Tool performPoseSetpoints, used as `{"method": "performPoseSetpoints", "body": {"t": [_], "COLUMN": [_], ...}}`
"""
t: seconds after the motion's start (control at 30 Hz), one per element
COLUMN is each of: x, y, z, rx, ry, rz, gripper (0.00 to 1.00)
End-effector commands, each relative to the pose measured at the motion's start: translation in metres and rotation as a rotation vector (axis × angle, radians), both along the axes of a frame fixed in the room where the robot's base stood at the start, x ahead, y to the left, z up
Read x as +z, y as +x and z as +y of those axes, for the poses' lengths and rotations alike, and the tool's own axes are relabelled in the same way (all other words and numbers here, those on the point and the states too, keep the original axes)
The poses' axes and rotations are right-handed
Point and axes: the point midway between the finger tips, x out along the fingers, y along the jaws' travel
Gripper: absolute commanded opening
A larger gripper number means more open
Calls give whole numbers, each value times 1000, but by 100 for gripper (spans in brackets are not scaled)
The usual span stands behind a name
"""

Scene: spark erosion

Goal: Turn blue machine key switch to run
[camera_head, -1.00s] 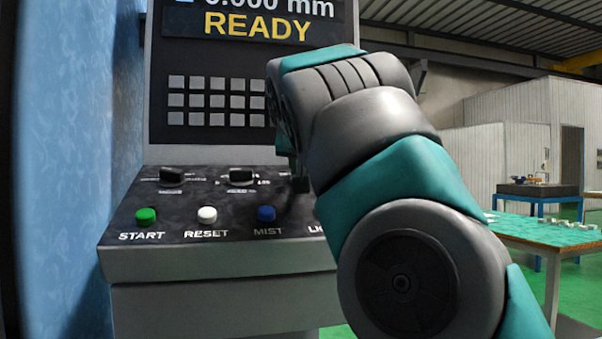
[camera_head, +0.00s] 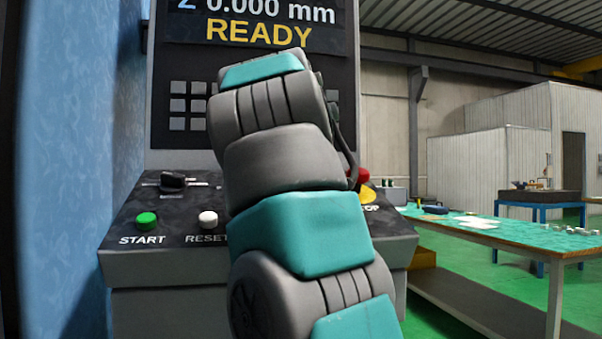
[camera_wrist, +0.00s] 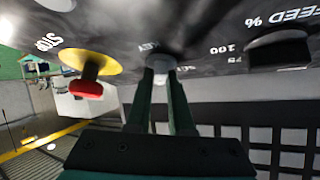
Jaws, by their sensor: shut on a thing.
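The key switch (camera_wrist: 161,64) is at the top middle of the wrist view, a small grey piece on the dark control panel (camera_wrist: 215,28). My gripper (camera_wrist: 162,76) is shut on it, one green finger on each side. The lettering around the switch is too blurred to tell its position. In the head view my arm hides the switch and the gripper. The machine's screen (camera_head: 260,25) there reads "READY" and "0.000 mm".
A red stop button (camera_wrist: 86,88) on a yellow disc sits left of my fingers in the wrist view. A black feed knob (camera_wrist: 279,50) is to the right. The head view shows green START (camera_head: 147,221) and white RESET (camera_head: 208,218) buttons, and a table (camera_head: 500,232) at right.

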Motion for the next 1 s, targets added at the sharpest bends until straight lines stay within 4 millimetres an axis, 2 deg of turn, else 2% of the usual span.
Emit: {"method": "performPoseSetpoints", "body": {"t": [0.07,0.1,0.37,0.73,0.87,1.0], "x": [1,1,0,2,8,18], "y": [0,0,0,-4,-16,-35], "z": [-1,-1,0,0,1,4], "rx": [-1,-1,0,0,-1,0], "ry": [1,1,1,0,1,0], "rz": [-2,-2,0,0,0,-3], "gripper": [0,21,50,50,50,50]}}
